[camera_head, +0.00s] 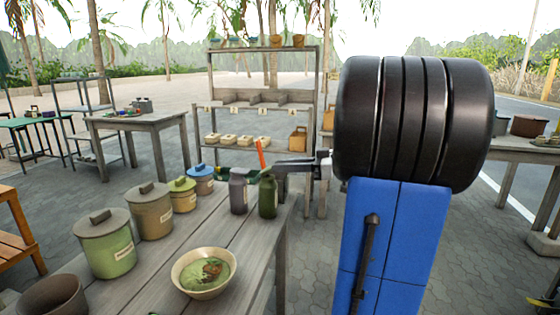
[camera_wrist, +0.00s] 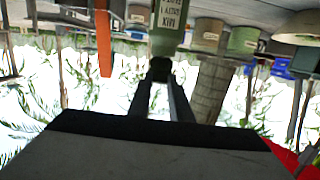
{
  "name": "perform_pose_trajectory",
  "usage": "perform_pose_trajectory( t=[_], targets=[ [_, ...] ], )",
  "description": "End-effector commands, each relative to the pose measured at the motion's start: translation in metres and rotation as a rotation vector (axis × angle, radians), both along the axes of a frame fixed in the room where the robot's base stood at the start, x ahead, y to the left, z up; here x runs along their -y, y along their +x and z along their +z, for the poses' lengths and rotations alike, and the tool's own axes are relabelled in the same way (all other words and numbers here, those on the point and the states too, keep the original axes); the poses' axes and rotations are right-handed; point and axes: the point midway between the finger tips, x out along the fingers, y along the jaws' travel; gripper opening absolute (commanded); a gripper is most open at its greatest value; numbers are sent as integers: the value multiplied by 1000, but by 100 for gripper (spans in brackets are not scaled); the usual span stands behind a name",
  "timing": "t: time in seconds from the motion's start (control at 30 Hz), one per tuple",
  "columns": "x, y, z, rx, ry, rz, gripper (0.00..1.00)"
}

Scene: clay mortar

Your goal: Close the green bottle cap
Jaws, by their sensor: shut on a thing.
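The green bottle (camera_head: 268,199) stands upright near the right end of the wooden workbench. In the wrist view, which is upside down, the green bottle (camera_wrist: 167,35) shows its pale label. Its dark cap (camera_wrist: 160,68) sits at the bottle's neck, between the two fingers. My gripper (camera_head: 281,170) reaches in from the right at the bottle's top; in the wrist view my gripper (camera_wrist: 160,78) is shut on the cap. I cannot tell how tightly the cap sits. In the head view the cap is mostly hidden by the gripper.
A grey bottle (camera_head: 238,192) stands just left of the green one. An orange upright piece (camera_head: 260,155) rises behind them. Several lidded jars (camera_head: 108,245) and a bowl of green paste (camera_head: 204,273) share the bench. A shelf rack (camera_head: 262,98) stands behind.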

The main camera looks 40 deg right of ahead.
Motion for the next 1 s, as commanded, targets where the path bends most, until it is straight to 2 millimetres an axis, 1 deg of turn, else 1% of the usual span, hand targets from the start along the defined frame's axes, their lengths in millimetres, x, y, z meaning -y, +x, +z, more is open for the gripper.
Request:
perform_pose_trajectory(
  t=[0.03, 0.2, 0.5, 0.7, 1.0],
  targets=[
    [2, -2, -6, 29, 33, -1, 0],
    [4, -4, -18, 153, 130, -1, 0],
    [5, -6, -36, 334, 269, 0, 0],
    [5, -6, -43, 411, 326, 2, 0],
    [5, -6, -46, 460, 360, 2, 0]
  ],
)
